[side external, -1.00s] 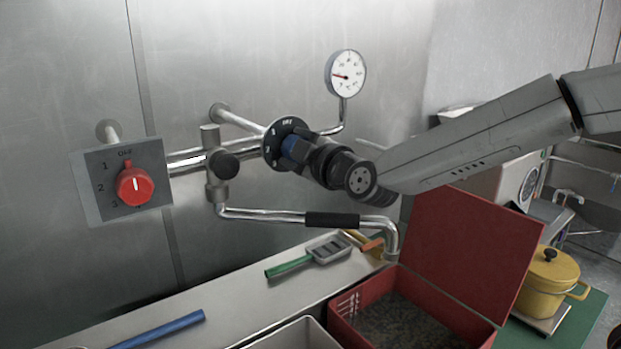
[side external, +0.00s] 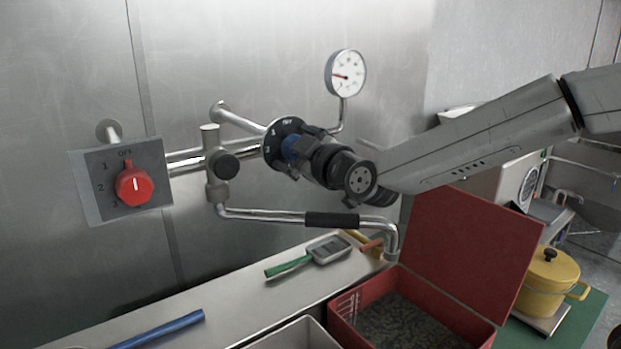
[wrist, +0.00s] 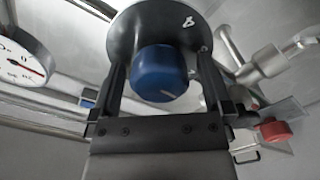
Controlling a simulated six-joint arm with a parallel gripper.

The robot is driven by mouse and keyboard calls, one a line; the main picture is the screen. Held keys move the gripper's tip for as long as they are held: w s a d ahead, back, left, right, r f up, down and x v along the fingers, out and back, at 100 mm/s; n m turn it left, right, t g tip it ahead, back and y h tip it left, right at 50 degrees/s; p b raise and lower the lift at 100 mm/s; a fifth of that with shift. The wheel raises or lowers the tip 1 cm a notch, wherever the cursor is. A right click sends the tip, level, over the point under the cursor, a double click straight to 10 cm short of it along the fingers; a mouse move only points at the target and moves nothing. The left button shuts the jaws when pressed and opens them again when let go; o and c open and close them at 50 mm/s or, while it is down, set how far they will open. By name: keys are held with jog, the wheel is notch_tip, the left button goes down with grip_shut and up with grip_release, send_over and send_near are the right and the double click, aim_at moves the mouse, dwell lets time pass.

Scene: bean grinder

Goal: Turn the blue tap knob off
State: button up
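The blue tap knob (side external: 291,147) sits on a round black dial (side external: 271,152) on the pipework. In the side external view my gripper (side external: 302,152) is at the knob, with one finger above and one below it. In the wrist view the blue knob (wrist: 160,72) lies between the two fingers of my gripper (wrist: 162,70), with a visible gap on each side. My gripper is open and around the knob. A white mark shows on the knob's lower edge in this view. The knob's front is largely hidden by my gripper in the side view.
A red knob (side external: 134,184) on a grey plate is at the left. A pressure gauge (side external: 345,73) stands above, close to my wrist. A swing spout (side external: 262,214) with a black grip runs below. A red box (side external: 467,257) with an open lid sits underneath.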

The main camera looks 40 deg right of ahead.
jog(key=shift+n, duration=0.4)
jog(key=n, duration=0.3)
jog(key=shift+n, duration=0.3)
jog(key=shift+s, duration=0.2)
jog(key=s, duration=0.8)
jog(key=a+r+n+g+y, duration=0.1)
jog(key=a+n+g+y, duration=0.2)
jog(key=n, duration=0.9)
jog(key=shift+s+a+r+y, duration=0.15)
jog(key=shift+a+r+y, duration=0.2)
jog(key=shift+a+y, duration=1.45)
jog(key=shift+d+n+g+y, duration=0.3)
jog(key=shift+y, duration=0.1)
